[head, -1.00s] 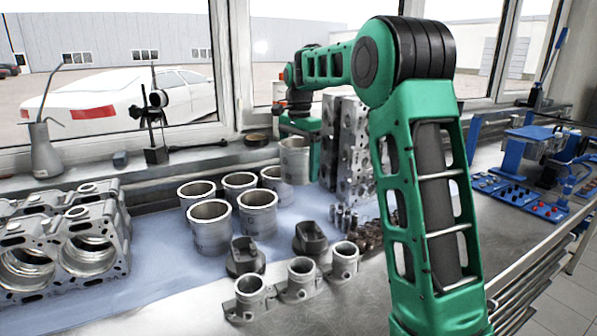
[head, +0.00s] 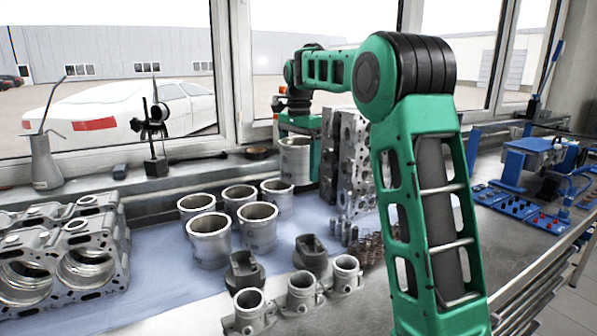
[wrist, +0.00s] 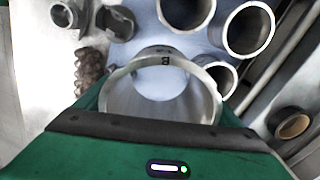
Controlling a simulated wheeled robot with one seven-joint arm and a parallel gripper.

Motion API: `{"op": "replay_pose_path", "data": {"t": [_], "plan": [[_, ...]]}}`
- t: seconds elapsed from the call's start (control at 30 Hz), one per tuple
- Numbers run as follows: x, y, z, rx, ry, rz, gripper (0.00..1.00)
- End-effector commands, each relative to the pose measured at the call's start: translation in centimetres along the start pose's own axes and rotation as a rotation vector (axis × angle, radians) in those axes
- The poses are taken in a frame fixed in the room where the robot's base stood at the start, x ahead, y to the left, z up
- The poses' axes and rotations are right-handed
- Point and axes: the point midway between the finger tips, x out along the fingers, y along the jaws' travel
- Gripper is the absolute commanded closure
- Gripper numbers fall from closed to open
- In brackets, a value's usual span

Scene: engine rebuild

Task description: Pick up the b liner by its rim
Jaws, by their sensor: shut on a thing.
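The b liner (head: 294,160) is a grey metal cylinder hanging upright under my gripper (head: 298,136) in the head view, beside a tall grey engine part. In the wrist view the liner (wrist: 165,62) shows its round rim with a small dark "B" mark on the far side. My green gripper is shut on the rim's near side. The fingertips are mostly hidden in both views. The liner appears raised off the blue mat (head: 165,262).
Several other liners (head: 208,238) stand on the mat to the left. The tall grey engine part (head: 350,160) stands close on the right. Engine blocks (head: 70,250) are at far left. Pistons, small cylinders (head: 303,290) and springs stand in front. The window ledge is behind.

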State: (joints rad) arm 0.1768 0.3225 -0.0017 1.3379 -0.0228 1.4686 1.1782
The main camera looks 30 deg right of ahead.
Motion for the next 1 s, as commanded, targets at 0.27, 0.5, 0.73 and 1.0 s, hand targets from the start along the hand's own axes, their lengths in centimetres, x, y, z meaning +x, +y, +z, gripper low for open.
{"op": "replay_pose_path", "data": {"t": [0.27,0.5,0.73,1.0], "plan": [[-1.2,0.0,0.0,0.001,0.001,-0.001,0.47],[-2.1,0.0,0.0,0.0,0.0,-0.001,0.47],[-2.3,0.0,0.0,0.0,0.0,-0.001,0.47],[-2.3,0.0,0.0,0.0,0.0,-0.001,0.47]]}}
